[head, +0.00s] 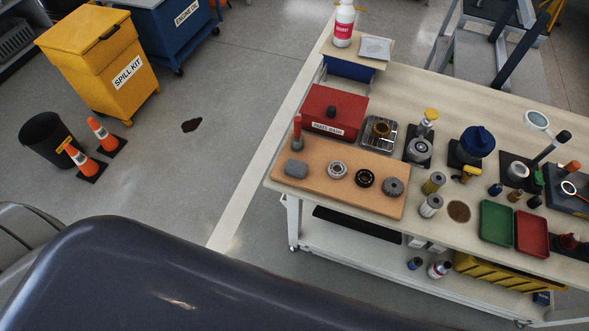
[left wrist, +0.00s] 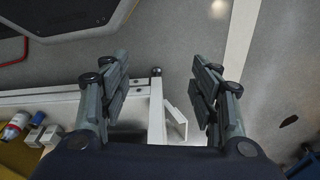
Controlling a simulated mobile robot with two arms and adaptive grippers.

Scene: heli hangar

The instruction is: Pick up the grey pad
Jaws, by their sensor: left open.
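A small grey block, which looks like the grey pad (head: 295,168), lies at the left end of an orange-brown mat (head: 330,188) on the workbench in the head view. I cannot make out the pad in the left wrist view. My left gripper (left wrist: 160,78) is open and empty in the left wrist view. Its two fingers are wide apart, with the bench frame and floor showing between and beyond them. It does not show in the head view, so its distance from the pad is unclear. My right gripper is in neither view.
Beside the pad on the mat are a bearing ring (head: 337,169), a dark ring (head: 365,178) and a grey round part (head: 393,187). A red box (head: 322,106) stands behind. Green (head: 495,222) and red (head: 532,233) trays lie right. Floor left of the bench is open.

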